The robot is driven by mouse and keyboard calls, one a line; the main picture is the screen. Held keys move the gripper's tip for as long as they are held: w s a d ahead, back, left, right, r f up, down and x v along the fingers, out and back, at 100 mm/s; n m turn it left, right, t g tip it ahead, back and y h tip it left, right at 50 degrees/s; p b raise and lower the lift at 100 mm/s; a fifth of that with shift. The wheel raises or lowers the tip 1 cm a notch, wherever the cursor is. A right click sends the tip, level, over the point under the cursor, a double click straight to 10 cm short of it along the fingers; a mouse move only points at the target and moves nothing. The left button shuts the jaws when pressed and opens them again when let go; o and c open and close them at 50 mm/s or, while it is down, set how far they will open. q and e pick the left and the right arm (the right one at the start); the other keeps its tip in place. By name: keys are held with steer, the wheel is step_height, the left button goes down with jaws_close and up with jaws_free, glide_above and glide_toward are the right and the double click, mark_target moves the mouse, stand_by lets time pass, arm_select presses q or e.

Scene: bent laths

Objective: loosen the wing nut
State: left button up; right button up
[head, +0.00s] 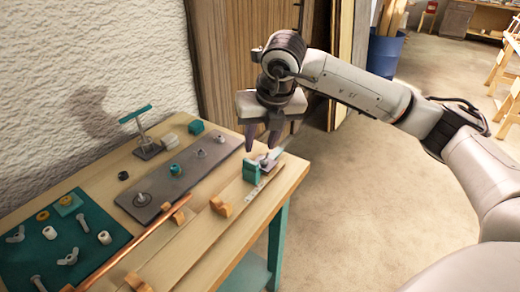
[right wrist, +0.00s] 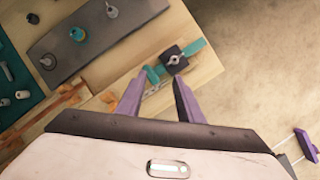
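A small pale wing nut (right wrist: 174,60) sits on a dark square plate (right wrist: 181,63) in the right wrist view. In the head view this fixture is at the table's right end, beside a teal block (head: 251,172), with the wing nut (head: 267,161) small and hard to make out. My right gripper (head: 262,142) is above it, fingers pointing down and apart, with nothing between them. In the right wrist view the purple fingertips (right wrist: 160,80) are open, with the wing nut just beyond them, near the right finger. My left gripper is out of view.
Orange holders (head: 221,207) and a copper-coloured rod (head: 140,240) lie along the table. A grey plate (head: 160,200) carries several fittings. A teal mat (head: 85,222) holds loose hardware, including other wing nuts. A teal-handled T-shaped tool (head: 139,118) stands at the back, near the wall.

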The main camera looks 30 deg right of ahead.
mark_target(264, 160)
steer(key=shift+h, duration=0.5)
steer(key=x, duration=0.3)
steer(key=d+p+x, duration=0.1)
steer(key=x, duration=0.2)
steer(key=d+x, duration=0.1)
steer(key=x, duration=0.2)
steer(key=shift+w+d+f, duration=0.15)
steer(key=shift+w+d, duration=0.1)
